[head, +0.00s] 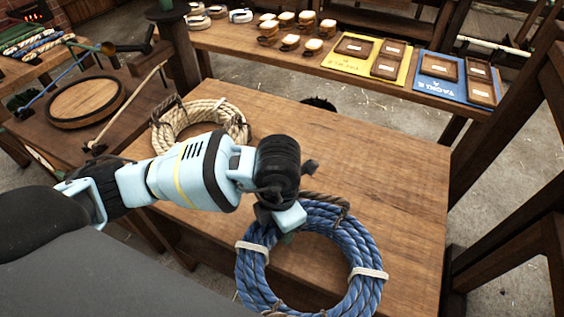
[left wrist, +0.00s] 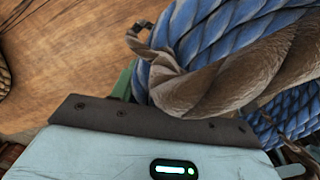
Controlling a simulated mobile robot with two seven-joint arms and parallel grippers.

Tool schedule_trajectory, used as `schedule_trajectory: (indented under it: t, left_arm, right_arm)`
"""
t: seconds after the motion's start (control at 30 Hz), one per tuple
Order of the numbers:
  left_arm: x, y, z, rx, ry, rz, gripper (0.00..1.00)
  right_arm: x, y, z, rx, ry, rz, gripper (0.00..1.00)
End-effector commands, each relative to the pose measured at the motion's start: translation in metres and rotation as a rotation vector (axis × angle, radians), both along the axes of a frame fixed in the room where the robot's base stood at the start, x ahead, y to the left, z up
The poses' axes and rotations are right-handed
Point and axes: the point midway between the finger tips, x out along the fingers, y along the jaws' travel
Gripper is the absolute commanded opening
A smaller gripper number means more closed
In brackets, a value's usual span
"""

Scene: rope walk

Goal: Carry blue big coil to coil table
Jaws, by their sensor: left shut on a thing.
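The blue big coil (head: 366,243) lies on or just above the wooden table near its front edge in the head view. It is bound with white ties and has a brown rope handle on its far side. My left gripper (head: 290,224) is at that far side, shut on the coil by the brown rope part. In the left wrist view the blue strands (left wrist: 225,35) and the brown rope fill the space beyond the gripper's edge. The fingertips are mostly hidden. My right gripper is not in view. I cannot tell whether the coil touches the wood.
A cream rope coil (head: 205,112) lies at the back left of the wooden table (head: 390,160). Its right half is bare. A long bench behind holds a yellow board (head: 345,63), a blue board (head: 430,90) and small pots. A round wooden lid (head: 85,102) is at left. Timber posts stand right.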

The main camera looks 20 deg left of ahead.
Motion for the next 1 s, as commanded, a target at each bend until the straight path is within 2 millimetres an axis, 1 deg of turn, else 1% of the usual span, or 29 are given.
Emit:
schedule_trajectory:
  t: [0.1,0.7,0.9,1.0]
  left_arm:
    - [0.006,-0.006,0.001,-0.004,-0.003,0.156,0.00]
    - [0.026,-0.029,0.014,-0.007,-0.002,0.953,0.00]
    - [0.031,-0.035,0.019,-0.007,-0.001,1.183,0.00]
    - [0.033,-0.037,0.021,-0.008,-0.001,1.267,0.00]
  right_arm:
    - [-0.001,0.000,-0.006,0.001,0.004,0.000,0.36]
    - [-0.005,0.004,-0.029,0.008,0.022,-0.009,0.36]
    - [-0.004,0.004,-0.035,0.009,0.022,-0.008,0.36]
    - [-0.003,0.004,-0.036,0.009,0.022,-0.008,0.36]
